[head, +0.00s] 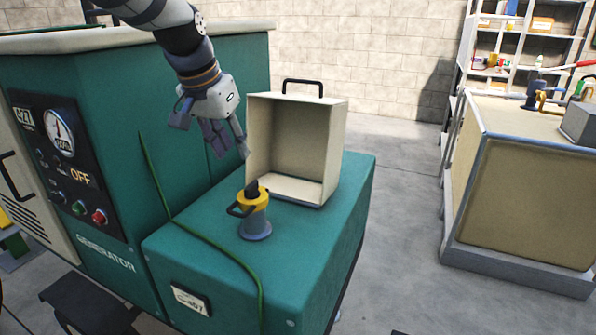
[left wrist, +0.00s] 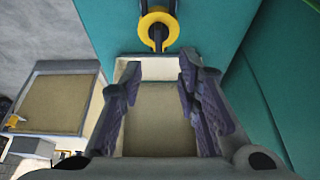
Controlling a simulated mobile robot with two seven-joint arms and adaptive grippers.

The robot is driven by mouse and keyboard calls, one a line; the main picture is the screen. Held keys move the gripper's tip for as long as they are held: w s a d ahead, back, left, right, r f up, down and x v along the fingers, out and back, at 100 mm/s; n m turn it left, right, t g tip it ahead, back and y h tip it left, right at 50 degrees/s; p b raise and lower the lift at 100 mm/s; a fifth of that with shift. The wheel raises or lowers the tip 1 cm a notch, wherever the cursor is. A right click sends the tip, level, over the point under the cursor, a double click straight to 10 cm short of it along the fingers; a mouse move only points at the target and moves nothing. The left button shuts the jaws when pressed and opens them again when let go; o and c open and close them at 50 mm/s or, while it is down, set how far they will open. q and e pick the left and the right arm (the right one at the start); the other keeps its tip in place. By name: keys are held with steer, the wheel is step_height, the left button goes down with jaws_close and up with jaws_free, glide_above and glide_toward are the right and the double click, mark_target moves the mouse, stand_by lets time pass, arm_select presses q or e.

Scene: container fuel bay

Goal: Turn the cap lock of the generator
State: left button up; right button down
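The green generator (head: 210,270) stands at the left, with a low green ledge. On the ledge a short grey filler neck (head: 255,226) carries a yellow cap lock (head: 259,196) with a black lever on top and a dark loop handle at its side. In the left wrist view the yellow cap lock (left wrist: 146,22) is at the top centre, beyond the fingertips. My left gripper (head: 230,148) hangs above and behind the cap, apart from it. Its fingers (left wrist: 161,66) are spread and nothing is held between them. My right gripper is not in view.
An open cream box (head: 297,110) with a black handle stands on the ledge just behind the cap. A green cable (head: 215,243) runs over the ledge. A dial panel (head: 70,165) is on the generator's side. A workbench (head: 520,205) stands right, across clear floor.

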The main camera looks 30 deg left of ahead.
mark_target(250, 185)
arm_select(q)
steer(key=x, duration=1.1)
steer(key=shift+w+f+b, duration=0.1)
steer(key=shift+f+b, duration=0.15)
steer(key=shift+b, duration=0.1)
steer(key=shift+r, duration=0.1)
steer(key=shift+d, duration=0.1)
jaws_close()
